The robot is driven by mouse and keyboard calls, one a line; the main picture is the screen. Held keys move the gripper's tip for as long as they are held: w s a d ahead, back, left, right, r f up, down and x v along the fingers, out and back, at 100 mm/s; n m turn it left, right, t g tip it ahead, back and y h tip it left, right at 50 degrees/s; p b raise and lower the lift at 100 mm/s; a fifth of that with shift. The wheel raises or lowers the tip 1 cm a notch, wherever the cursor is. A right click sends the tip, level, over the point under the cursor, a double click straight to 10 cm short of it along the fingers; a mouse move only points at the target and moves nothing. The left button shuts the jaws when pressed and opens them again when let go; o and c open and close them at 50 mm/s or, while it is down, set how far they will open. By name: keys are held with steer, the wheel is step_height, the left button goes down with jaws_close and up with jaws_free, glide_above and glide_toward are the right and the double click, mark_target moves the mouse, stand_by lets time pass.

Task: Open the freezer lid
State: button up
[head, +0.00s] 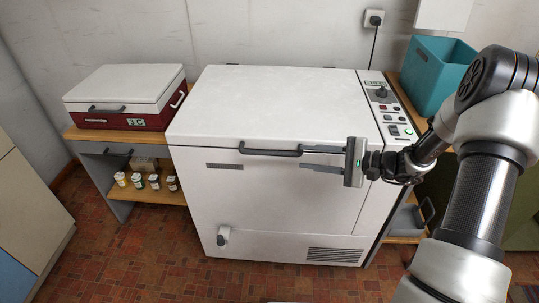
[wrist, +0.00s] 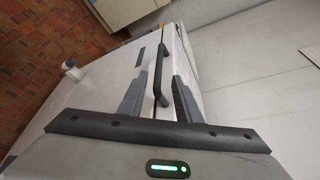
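A white chest freezer stands in the middle of the head view, and its flat lid (head: 275,100) is shut. A dark bar handle (head: 270,151) runs along the lid's front edge. My gripper (head: 312,158) is at the freezer's front, just right of the handle, its fingers pointing left. The fingers are apart, one above the other, with the handle's right end near the fingertips. In the wrist view the handle (wrist: 159,75) lies ahead of my gripper (wrist: 158,95), in line with the gap between the open fingers. I cannot tell whether they touch it.
A control panel (head: 389,105) lies right of the lid. A teal bin (head: 437,75) stands on the right-hand shelf. A red and white cooler box (head: 125,95) sits on the left bench, with several small jars below it. The tiled floor (head: 130,250) in front is clear.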

mark_target(276, 154)
steer(key=b+x, duration=0.1)
steer(key=x, duration=1.2)
steer(key=shift+s, duration=0.1)
jaws_close()
